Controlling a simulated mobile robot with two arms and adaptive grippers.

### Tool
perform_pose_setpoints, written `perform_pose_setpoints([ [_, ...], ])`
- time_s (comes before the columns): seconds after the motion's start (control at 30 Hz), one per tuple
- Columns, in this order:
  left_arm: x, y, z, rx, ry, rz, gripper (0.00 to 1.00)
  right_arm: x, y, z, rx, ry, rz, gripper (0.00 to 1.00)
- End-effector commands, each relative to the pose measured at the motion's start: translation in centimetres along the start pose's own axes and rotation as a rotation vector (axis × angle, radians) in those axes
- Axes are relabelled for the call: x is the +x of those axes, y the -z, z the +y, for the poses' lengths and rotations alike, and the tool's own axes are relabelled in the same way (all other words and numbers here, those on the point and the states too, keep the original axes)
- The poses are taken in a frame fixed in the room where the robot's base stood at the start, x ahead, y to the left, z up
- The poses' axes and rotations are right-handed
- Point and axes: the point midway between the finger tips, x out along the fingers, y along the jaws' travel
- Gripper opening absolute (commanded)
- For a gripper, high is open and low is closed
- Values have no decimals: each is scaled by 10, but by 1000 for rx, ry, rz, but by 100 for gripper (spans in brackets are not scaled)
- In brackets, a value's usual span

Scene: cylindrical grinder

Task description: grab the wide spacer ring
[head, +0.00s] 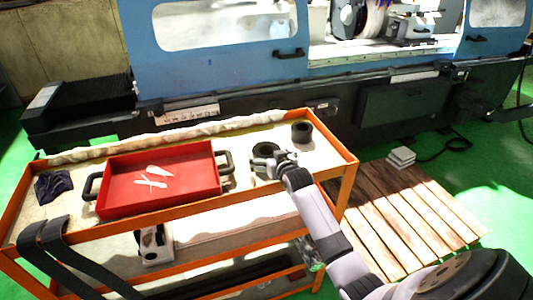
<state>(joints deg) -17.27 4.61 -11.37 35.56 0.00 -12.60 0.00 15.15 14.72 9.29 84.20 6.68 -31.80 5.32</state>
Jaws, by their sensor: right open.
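Two dark rings lie on the top shelf of the orange cart. One dark ring (264,148) is broad, with its opening facing up, and lies right by my right gripper. The other dark ring (301,133) is smaller across and looks taller, and stands near the back right corner. The picture does not settle which is the wide spacer ring. My right gripper (268,164) is open at the near side of the broader ring and partly covers it. I cannot tell whether it touches the ring. My left gripper is not in view.
A red tray (118,180) with black handles and pale pieces inside sits left of the rings. A dark cloth (53,185) lies at the shelf's left end. The orange rim (347,178) borders the cart. The blue grinder (215,75) stands behind; a wooden pallet (400,215) is at right.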

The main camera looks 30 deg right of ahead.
Motion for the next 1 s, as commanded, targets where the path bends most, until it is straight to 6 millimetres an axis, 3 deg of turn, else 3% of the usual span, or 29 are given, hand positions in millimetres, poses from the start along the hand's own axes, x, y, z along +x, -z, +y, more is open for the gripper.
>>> perform_pose_setpoints([
  [0.13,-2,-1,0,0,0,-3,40,11,0,0,0,0,0,100],
  [0.4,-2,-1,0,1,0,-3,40,12,-1,0,-1,0,0,100],
  [1.0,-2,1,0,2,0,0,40,12,-1,0,0,0,0,61],
])
